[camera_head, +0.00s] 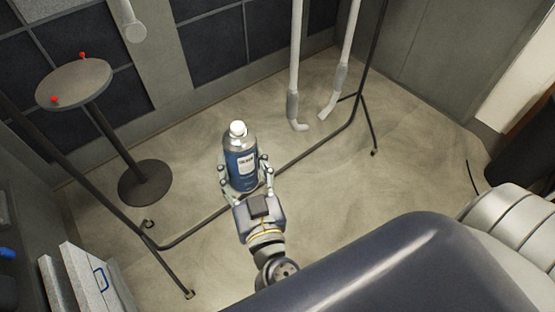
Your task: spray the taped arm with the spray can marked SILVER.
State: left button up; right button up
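A blue spray can (243,182) with a white cap and a pale label stands upright between the fingers of my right gripper (245,177). The label's dark lettering is too small to read surely. The fingers touch the can on both sides. Two white arms (296,60) (350,35) hang from above at the upper middle, each with a grey band near its lower end and a bent foot. Which one is taped I cannot tell for sure. The can is left of and nearer than both arms, apart from them. My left gripper is out of view.
A dark metal rack (310,152) with legs stands around the hanging arms. A round stool-like table (75,84) with red bits is at the upper left. Another white part (131,22) hangs at the top. White panels (88,285) are lower left. Open floor lies right of the rack.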

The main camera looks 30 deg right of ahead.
jog(key=w+a+r+p, duration=0.2)
jog(key=a+r+p, duration=0.2)
jog(key=a+r, duration=0.6)
pick_arm(q)
notch_tip(320, 180, up, 7)
jog(key=p, duration=0.1)
jog(key=shift+w, duration=0.4)
pick_arm(e)
jog(key=w+a, duration=0.1)
jog(key=w, duration=0.5)
jog(key=shift+w+f, duration=0.15)
jog(key=shift+f, duration=0.3)
pick_arm(q)
jog(key=shift+f, duration=0.1)
pick_arm(e)
jog(key=shift+a, duration=0.1)
